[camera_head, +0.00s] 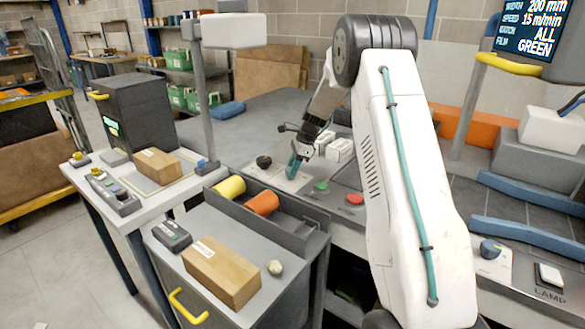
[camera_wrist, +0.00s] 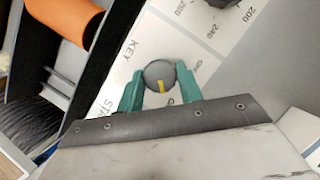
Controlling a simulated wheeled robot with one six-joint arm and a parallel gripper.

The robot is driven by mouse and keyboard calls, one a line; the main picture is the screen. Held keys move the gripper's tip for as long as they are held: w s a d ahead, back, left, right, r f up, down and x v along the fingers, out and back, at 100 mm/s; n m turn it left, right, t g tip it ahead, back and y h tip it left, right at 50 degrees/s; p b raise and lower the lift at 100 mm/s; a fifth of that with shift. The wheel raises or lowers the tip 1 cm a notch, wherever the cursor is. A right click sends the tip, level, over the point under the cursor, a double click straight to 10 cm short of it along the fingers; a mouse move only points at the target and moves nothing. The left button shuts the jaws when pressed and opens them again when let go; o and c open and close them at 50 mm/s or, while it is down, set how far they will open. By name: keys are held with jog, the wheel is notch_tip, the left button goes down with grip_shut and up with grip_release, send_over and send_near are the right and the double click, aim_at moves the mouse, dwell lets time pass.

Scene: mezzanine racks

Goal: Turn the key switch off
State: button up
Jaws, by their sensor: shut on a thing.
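The key switch (camera_wrist: 157,71) is a round grey knob with a yellow mark, on a white panel beside the printed word KEY in the wrist view. The yellow mark points toward the bottom of that picture. Small labels sit around the knob, too small to read surely. My gripper (camera_wrist: 160,78) has its teal fingers closed on either side of the knob. In the head view my gripper (camera_head: 293,166) reaches down to the white panel (camera_head: 283,183), and the key switch is hidden behind the fingers.
A dark dial (camera_head: 264,161) sits left of my gripper; a green button (camera_head: 321,186) and a red button (camera_head: 355,198) are to the right. A tray (camera_head: 292,240) with yellow and orange rolls (camera_head: 262,202) stands in front. White boxes (camera_head: 340,150) stand behind.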

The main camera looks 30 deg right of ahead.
jog(key=shift+n, duration=0.3)
jog(key=n+g, duration=0.1)
jog(key=n, duration=0.2)
jog(key=shift+w+n, duration=0.15)
jog(key=shift+n, duration=0.15)
jog(key=n+g, duration=0.2)
jog(key=n, duration=0.2)
jog(key=shift+w+n, duration=0.15)
jog(key=shift+n, duration=0.15)
jog(key=n+g, duration=0.1)
jog(key=n, duration=0.3)
jog(key=shift+w+n+g+h, duration=0.1)
jog(key=shift+n+g+h, duration=0.2)
jog(key=shift+g+h, duration=0.1)
jog(key=shift+a+n+g+h, duration=0.1)
jog(key=shift+n+g+h, duration=0.2)
jog(key=shift+n, duration=0.8)
jog(key=shift+a+n+g+h, duration=0.1)
jog(key=shift+n+g+h, duration=0.15)
jog(key=shift+n, duration=0.85)
jog(key=o, duration=1)
jog(key=shift+v, duration=3.9)
